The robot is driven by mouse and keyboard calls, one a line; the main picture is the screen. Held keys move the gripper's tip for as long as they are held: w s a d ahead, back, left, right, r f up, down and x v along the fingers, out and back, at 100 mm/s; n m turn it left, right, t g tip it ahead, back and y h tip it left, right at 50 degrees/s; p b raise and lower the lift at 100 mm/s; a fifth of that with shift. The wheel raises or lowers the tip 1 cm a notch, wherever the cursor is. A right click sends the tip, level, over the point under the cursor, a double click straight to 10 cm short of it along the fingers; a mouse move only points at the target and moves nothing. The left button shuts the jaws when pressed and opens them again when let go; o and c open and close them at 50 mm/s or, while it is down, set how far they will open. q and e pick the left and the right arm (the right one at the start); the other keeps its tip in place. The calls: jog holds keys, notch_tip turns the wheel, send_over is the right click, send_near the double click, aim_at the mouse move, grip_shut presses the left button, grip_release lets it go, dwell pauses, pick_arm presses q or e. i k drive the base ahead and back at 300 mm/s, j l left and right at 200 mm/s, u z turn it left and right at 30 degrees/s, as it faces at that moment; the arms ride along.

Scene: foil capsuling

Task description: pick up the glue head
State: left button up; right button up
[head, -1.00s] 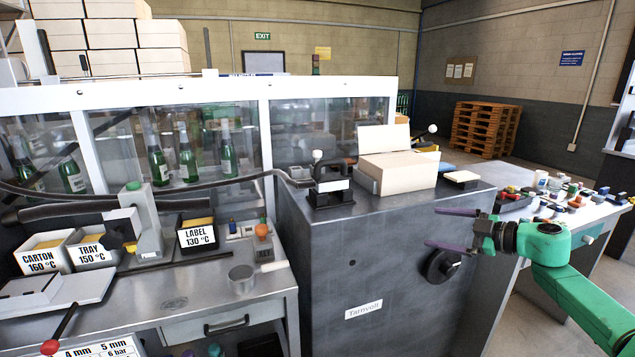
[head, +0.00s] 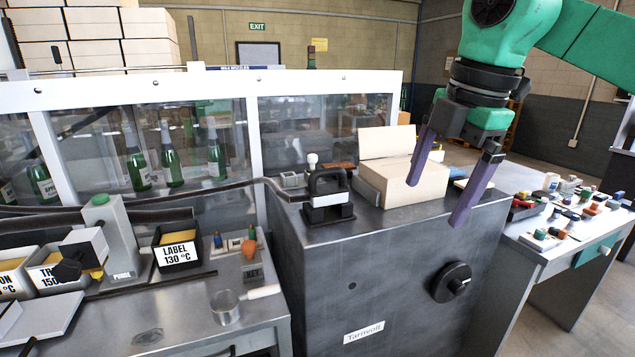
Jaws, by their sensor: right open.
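The glue head appears to be the black, handled device (head: 328,187) with a white band, standing upright on a black base on top of the grey metal cabinet (head: 390,290). A dark hose (head: 225,190) runs to it from the left. My right gripper (head: 435,204) is open and empty, its purple fingers pointing down. In the picture it is to the right of the glue head and clear of it, in front of the cream carton. My left gripper is not in view.
A cream open carton (head: 415,180) sits right of the glue head. A black knob (head: 451,282) is on the cabinet's front. A steel bench (head: 170,325) with a small pan (head: 226,306) and labelled bins is at left. A cluttered table (head: 530,256) stands at right.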

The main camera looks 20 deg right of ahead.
aim_at(325, 196)
jog(key=i, duration=1.1)
